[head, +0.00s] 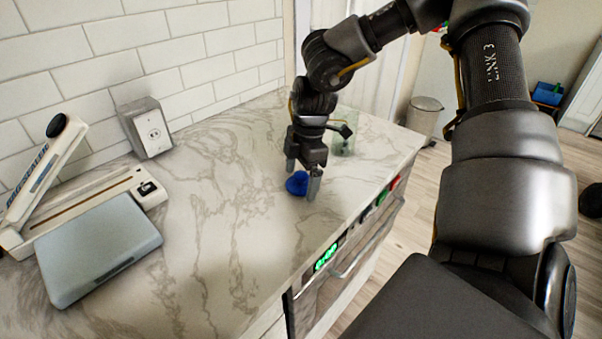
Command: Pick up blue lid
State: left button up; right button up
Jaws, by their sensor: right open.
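The blue lid (296,184) is a small round blue piece on the marble countertop (225,170). My right gripper (302,181) is above the counter, pointing down, with its two fingers apart. The lid shows between and just behind the fingers, partly covered by one of them. I cannot tell whether the fingers touch it. A pale green transparent container (343,144) stands behind and to the right of the gripper, partly hidden by it. My left gripper is not in view.
A grey-blue flat box (97,246) and a white sealer-like device (40,190) lie at the left of the counter. The counter's right edge drops to drawers (350,255). A bin (424,116) stands on the floor beyond.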

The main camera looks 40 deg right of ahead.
jog(key=c, duration=1.1)
jog(key=shift+o, duration=0.2)
jog(key=shift+r, duration=0.15)
